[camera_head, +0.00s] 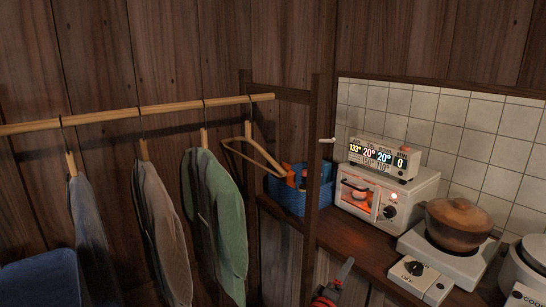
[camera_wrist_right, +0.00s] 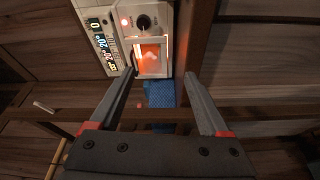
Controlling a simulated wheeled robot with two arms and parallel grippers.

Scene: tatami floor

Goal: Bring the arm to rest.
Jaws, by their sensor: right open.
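My right gripper (camera_head: 346,267) shows at the bottom of the head view, in front of the wooden shelf's front edge and below the toaster oven (camera_head: 370,198). Only its grey fingers and red parts show there; the rest of the arm is cut off by the frame. In the right wrist view my right gripper (camera_wrist_right: 160,76) has its two fingers spread wide apart, with nothing between them. The glowing oven window (camera_wrist_right: 150,57) and the blue basket (camera_wrist_right: 160,93) show beyond the fingers. My left gripper is not in view.
A clothes rail (camera_head: 100,119) at left carries several garments and a bare hanger (camera_head: 255,155). A dark wooden post (camera_head: 313,190) stands by the blue basket (camera_head: 300,198). A brown pot (camera_head: 458,222) sits on a burner, with a white cooker (camera_head: 525,268) at the right edge.

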